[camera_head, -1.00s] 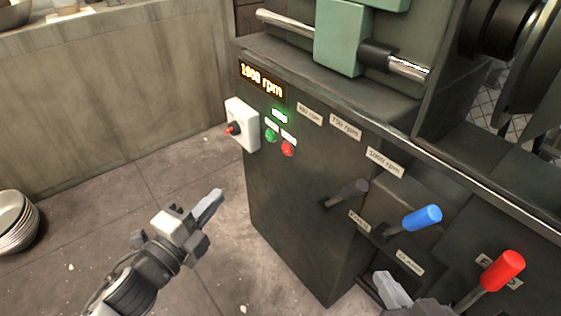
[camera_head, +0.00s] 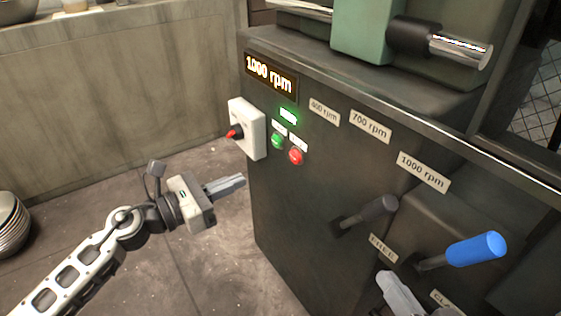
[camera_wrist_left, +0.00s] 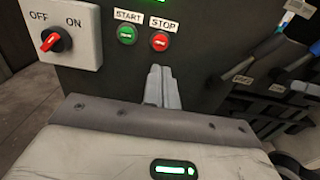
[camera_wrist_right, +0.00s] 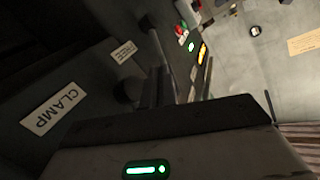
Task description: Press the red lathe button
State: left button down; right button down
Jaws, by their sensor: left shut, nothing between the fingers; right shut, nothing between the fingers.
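The red button (camera_head: 296,157) sits on the dark front panel of the lathe, just right of the green button (camera_head: 277,141). In the left wrist view the red button (camera_wrist_left: 160,41) is under a STOP label and the green one (camera_wrist_left: 127,34) under START. My left gripper (camera_head: 242,181) is shut and empty, left of and below the red button, apart from it. In the left wrist view its fingertips (camera_wrist_left: 160,68) point up just below the red button. My right gripper (camera_head: 385,276) is shut and empty low by the levers; it also shows in the right wrist view (camera_wrist_right: 160,62).
A white box with a red OFF/ON knob (camera_head: 235,132) is left of the buttons. A lit display (camera_head: 270,76) reads 1000 rpm. A grey lever (camera_head: 375,212) and a blue-handled lever (camera_head: 475,249) stick out at the right. Stacked bowls (camera_head: 10,226) stand at the far left.

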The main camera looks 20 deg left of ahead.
aim_at(293, 156)
pick_arm(q)
jog(key=x, duration=1.1)
jog(key=shift+w+d, duration=0.2)
pick_arm(e)
jog(key=shift+f, duration=0.15)
